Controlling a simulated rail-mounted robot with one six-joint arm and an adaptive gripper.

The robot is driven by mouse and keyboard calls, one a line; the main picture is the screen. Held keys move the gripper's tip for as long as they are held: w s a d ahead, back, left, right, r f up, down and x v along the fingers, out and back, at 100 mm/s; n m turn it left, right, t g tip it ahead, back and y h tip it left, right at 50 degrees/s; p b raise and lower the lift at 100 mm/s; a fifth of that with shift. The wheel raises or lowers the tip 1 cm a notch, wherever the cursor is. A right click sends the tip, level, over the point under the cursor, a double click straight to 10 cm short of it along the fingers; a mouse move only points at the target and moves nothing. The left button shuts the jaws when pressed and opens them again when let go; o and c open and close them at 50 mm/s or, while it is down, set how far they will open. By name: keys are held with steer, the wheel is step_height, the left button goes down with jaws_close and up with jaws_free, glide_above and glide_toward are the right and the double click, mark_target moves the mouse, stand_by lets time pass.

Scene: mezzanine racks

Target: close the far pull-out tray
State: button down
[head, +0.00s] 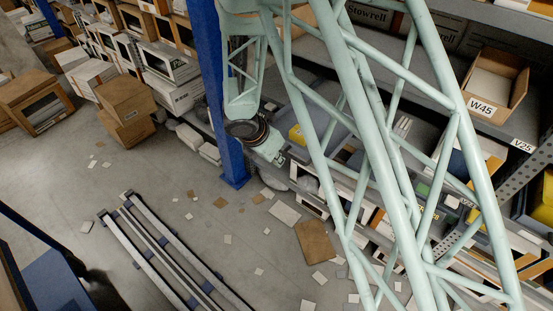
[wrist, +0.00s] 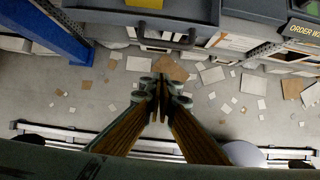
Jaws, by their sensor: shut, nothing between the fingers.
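In the wrist view my gripper (wrist: 160,84) is shut and empty, its two fingers meeting over the floor. Beyond the fingertips, at the top, is a grey tray-like front (wrist: 112,33) with a dark handle-like bar (wrist: 165,44) and something yellow on it. The fingertips appear apart from it. I cannot tell for sure whether this is the far pull-out tray or how far out it stands. In the head view my gripper (head: 268,151) is small, beside the rack front and right of the blue upright; its fingers are unclear. My arm hides much of the rack.
A blue upright (head: 208,80) stands left of my gripper. Cartons (head: 126,103) sit on the floor at left. A bin marked W45 (head: 496,85) is on the right shelf. Floor rails (head: 165,255) run below; scattered papers and cardboard (head: 317,242) lie on the floor.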

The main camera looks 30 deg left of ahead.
mark_target(291, 157)
steer(key=w+d+f, duration=0.1)
steer(key=w+f, duration=0.4)
steer(key=w, duration=0.1)
steer(key=shift+w+d, duration=0.35)
steer(key=shift+w+p, duration=0.1)
steer(key=shift+p, duration=0.2)
stand_by(0.3)
steer(key=shift+w+d, duration=0.15)
steer(key=shift+w, duration=0.35)
steer(key=w+d+p, duration=0.1)
steer(key=w+p, duration=0.2)
steer(key=w, duration=0.4)
steer(key=w+d+p, duration=0.2)
steer(key=w+p, duration=0.1)
steer(key=w, duration=0.4)
steer(key=w+d+p, duration=0.2)
steer(key=w+p, duration=0.1)
steer(key=w, duration=0.5)
steer(key=shift+d, duration=0.15)
steer(key=shift+w+d+p, duration=0.15)
steer(key=shift+w+p, duration=0.2)
steer(key=shift+w, duration=0.55)
steer(key=shift+s+f+b, duration=0.2)
steer(key=shift+b, duration=0.15)
